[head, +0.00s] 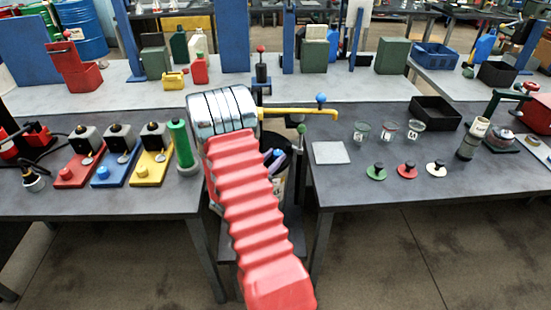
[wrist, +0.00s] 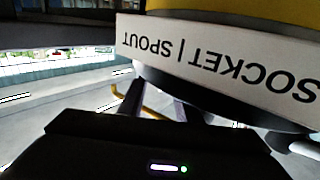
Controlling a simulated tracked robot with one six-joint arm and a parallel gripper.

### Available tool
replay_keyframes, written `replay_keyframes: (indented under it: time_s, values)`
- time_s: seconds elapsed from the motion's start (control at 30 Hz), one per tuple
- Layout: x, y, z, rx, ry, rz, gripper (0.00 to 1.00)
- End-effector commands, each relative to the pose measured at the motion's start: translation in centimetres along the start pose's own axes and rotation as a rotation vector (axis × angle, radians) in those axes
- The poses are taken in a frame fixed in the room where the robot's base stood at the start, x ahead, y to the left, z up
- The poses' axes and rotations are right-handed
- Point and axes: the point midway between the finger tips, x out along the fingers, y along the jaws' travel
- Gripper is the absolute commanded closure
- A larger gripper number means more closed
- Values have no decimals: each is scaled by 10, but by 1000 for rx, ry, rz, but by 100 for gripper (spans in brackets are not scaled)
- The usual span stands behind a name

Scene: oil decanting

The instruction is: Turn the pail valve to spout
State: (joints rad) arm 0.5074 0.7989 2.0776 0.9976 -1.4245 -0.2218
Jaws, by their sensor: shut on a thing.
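The pail (head: 284,192) stands low between the two front tables in the head view, mostly hidden behind my red arm sleeve. My gripper (head: 274,158) is at its top and largely covered by the arm. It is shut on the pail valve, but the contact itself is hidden. In the wrist view the white band lettered "SOCKET | SPOUT" (wrist: 215,65) is upside down and close above the black gripper body. A yellow part shows above the band. A yellow pipe (head: 290,111) with a blue knob (head: 321,98) reaches right in the head view. The valve's pointing direction cannot be told.
Several small jars (head: 388,130) and three knobbed discs (head: 407,171) stand on the right table (head: 350,190). Red, blue and yellow bases (head: 118,168) and a green cylinder (head: 183,146) are on the left table. A black tray (head: 435,112) lies farther right. The front floor is clear.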

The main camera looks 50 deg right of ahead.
Motion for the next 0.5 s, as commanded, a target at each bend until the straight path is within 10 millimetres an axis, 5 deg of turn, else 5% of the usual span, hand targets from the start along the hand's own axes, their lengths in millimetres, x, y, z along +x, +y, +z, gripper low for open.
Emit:
replay_keyframes:
  time_s: [0.5]
  values:
    - [-1,-9,1,-1,0,198,92]
